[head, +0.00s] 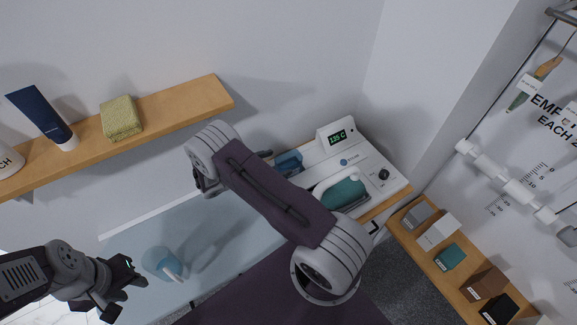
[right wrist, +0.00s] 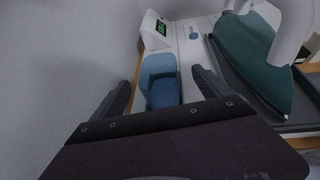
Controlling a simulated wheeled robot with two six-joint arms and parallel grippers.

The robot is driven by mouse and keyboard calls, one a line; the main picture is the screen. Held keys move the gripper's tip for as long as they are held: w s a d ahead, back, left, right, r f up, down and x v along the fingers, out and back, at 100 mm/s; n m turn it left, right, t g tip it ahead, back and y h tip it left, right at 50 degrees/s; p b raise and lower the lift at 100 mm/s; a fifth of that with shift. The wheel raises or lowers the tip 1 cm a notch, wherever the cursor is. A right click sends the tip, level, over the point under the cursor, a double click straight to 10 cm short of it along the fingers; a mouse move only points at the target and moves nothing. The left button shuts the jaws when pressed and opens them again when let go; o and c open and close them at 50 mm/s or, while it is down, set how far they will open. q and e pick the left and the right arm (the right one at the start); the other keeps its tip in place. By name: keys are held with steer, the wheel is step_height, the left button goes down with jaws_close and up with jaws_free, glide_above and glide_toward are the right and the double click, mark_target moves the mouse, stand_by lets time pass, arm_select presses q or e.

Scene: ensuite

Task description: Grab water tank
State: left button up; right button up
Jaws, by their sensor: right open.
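The water tank (head: 288,163) is a small translucent blue container set in the left end of the white steam station (head: 360,158). In the right wrist view the tank (right wrist: 160,82) lies straight ahead, between the lines of my two fingers. My right gripper (right wrist: 162,92) is open and empty, with a finger to either side of the tank's near part; I cannot tell if they touch it. In the head view my right arm hides most of that gripper. My left gripper (head: 125,287) is open and empty at the lower left, away from the tank.
A teal iron (head: 343,194) with a white handle rests right of the tank. A wooden rack with several blocks (head: 450,257) stands at right.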

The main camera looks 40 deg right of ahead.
mark_target(298, 155)
steer(key=p+x, duration=0.3)
steer(key=x, duration=0.3)
steer(key=shift+w+r, duration=0.1)
steer(key=shift+w+d+f, duration=0.1)
steer(key=shift+d+f, duration=0.25)
steer(key=shift+d, duration=0.15)
steer(key=shift+a, duration=0.15)
steer(key=c, duration=1.3)
jaws_close()
steer(key=shift+r, duration=0.2)
